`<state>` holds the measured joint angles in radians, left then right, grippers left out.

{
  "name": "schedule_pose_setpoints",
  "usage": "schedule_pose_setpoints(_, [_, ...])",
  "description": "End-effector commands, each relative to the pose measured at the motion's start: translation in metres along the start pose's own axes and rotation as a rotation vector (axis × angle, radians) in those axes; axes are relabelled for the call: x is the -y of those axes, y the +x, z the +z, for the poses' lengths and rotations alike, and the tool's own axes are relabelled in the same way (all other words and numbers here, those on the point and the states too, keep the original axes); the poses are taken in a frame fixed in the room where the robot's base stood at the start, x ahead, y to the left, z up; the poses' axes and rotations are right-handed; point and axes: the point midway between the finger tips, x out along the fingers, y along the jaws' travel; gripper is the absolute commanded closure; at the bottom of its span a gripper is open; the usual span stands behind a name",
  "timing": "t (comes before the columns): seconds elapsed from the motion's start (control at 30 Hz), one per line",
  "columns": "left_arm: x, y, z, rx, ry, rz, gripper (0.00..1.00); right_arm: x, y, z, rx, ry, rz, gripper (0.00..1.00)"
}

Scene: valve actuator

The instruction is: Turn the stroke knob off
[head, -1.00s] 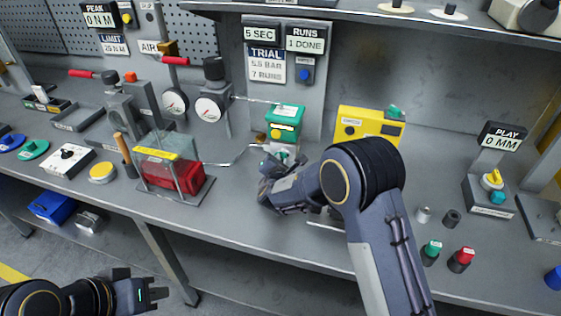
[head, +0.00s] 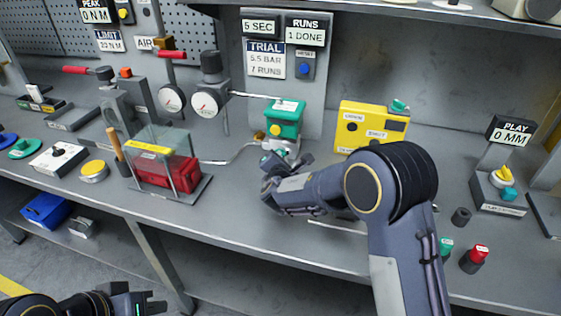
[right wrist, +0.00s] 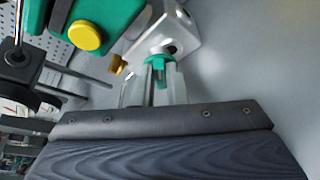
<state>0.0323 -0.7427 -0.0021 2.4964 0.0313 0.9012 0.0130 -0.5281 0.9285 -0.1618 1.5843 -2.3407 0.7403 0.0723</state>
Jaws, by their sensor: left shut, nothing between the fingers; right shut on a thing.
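The green actuator box (head: 284,118) stands on the bench with a yellow round knob (head: 275,130) on its front. That knob also shows large in the right wrist view (right wrist: 85,37). Below the box is a pale metal block (right wrist: 165,28) with a small brass knob (right wrist: 117,65) and a small green knob (right wrist: 157,60). No label naming the stroke knob can be read. My right gripper (head: 268,163) is shut on the green knob, its fingers on either side of it. My left gripper (head: 152,303) is shut and empty, low in front of the bench.
A clear guard over a red block (head: 168,172) stands left of the actuator. A yellow box (head: 370,128) is behind my right arm. Gauges (head: 205,104) stand behind on the left.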

Motion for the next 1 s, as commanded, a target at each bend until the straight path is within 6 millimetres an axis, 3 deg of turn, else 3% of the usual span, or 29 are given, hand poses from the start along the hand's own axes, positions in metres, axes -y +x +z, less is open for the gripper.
schedule_pose_setpoints(0.03, [0.0, 0.0, 0.0, 0.0, 0.0, 0.0, 1.0, 0.0, 0.0, -0.001, -0.002, -0.001, 0.0, 1.0])
schedule_pose_setpoints(0.07, [0.0, 0.0, 0.0, 0.0, 0.0, 0.0, 1.0, 0.0, 0.0, -0.001, -0.002, -0.001, 0.0, 0.84])
schedule_pose_setpoints(0.2, [0.0, 0.0, 0.0, 0.0, 0.0, 0.0, 1.0, 0.0, 0.0, -0.001, -0.002, -0.001, 0.0, 0.66])
schedule_pose_setpoints(0.57, [0.001, 0.002, 0.001, 0.0, 0.0, 0.0, 1.0, 0.0, -0.006, -0.001, -0.002, -0.001, 0.001, 0.66])
schedule_pose_setpoints(1.0, [0.006, 0.013, 0.007, 0.0, 0.0, 0.0, 1.0, 0.0, -0.072, -0.001, -0.002, -0.001, 0.001, 0.66])
